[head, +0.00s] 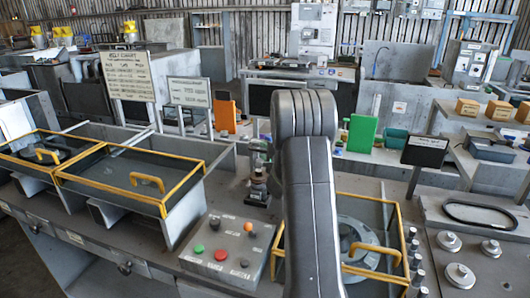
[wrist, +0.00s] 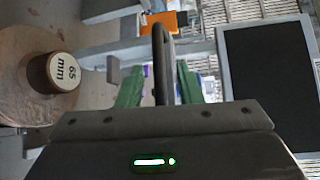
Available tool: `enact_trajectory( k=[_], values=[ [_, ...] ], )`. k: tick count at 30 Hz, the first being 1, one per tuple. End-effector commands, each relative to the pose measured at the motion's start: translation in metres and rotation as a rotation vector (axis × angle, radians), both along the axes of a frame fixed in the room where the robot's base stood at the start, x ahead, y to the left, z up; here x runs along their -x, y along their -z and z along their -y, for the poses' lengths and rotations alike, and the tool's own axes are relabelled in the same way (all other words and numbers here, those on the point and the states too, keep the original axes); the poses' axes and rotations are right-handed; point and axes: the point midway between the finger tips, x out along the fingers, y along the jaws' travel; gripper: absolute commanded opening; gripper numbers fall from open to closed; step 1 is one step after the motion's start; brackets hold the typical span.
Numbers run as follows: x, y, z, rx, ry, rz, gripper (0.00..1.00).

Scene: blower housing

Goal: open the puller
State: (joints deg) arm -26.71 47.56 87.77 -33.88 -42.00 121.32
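In the wrist view my gripper (wrist: 160,66) shows two green fingers standing apart, with a gap on each side of a dark upright bar (wrist: 161,42). The bar has a curved top and lies in line between the fingers. I cannot tell how deep it lies or whether it belongs to the puller. A round knob marked 65 mm (wrist: 62,70) on a brown disc is to the left. In the head view my arm hides the gripper. A small dark device (head: 258,184) stands on the bench left of my arm; I cannot tell if it is the puller.
A yellow-framed lid (head: 130,178) and a control box (head: 228,250) with coloured buttons are left of my arm. A yellow-framed opening with a round flange (head: 360,240) is partly behind it. Several metal weights (head: 458,275) stand at right. A dark framed panel (wrist: 268,85) fills the wrist view's right.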

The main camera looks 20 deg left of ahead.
Motion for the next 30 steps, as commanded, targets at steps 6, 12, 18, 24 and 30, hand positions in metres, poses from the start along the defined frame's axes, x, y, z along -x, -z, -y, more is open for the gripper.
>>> enact_trajectory(
  k=[6,12,18,24,30],
  values=[
    [0.0,0.0,0.0,0.0,0.0,0.0,0.0],
    [0.001,0.0,0.0,0.0,0.0,0.0,0.0],
    [0.026,0.002,0.0,-0.001,-0.003,-0.001,0.0],
    [0.072,0.002,0.003,-0.001,-0.003,0.0,0.0],
    [0.111,0.002,0.005,-0.001,-0.004,0.001,0.0]
  ],
)
